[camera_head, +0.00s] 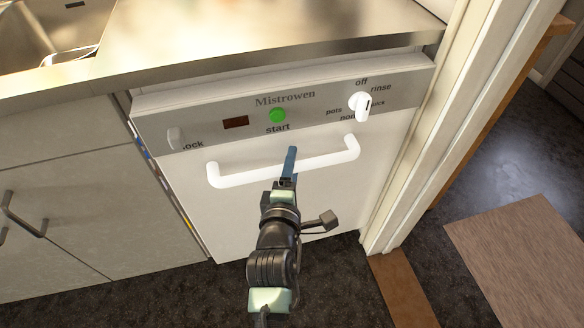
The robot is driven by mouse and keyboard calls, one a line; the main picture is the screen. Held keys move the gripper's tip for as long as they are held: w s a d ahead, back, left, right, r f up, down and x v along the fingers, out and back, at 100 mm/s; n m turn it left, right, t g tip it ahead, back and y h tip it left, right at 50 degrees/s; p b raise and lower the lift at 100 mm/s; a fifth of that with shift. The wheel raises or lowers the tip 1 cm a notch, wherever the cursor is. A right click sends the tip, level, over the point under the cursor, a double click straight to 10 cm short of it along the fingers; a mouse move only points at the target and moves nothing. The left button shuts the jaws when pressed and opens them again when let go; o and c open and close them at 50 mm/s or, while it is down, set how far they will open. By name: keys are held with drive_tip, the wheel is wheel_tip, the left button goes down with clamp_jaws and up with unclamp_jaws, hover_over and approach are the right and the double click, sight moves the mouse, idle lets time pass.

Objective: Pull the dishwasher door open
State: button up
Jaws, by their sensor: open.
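The dishwasher door (190,213) is a white panel under the counter. A gap along its left side and top edge suggests it stands slightly forward of the cabinets. Its white bar handle (237,172) runs across the upper part of the door. Above it is a grey control panel with a green start button (277,115) and a white knob (359,106). My gripper (291,155) is at the middle of the handle, with its blue fingers overlapping the bar in view. The jaws are open; I cannot tell whether they touch the bar.
A steel countertop (230,50) with a sink (40,35) is above. A grey cabinet (85,215) with a dark handle (22,215) stands to the left. A pale door frame (440,130) is close on the right. Dark floor lies in front, with a brown mat (525,255) beyond the frame.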

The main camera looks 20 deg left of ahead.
clamp_jaws()
idle(0.3)
idle(1.2)
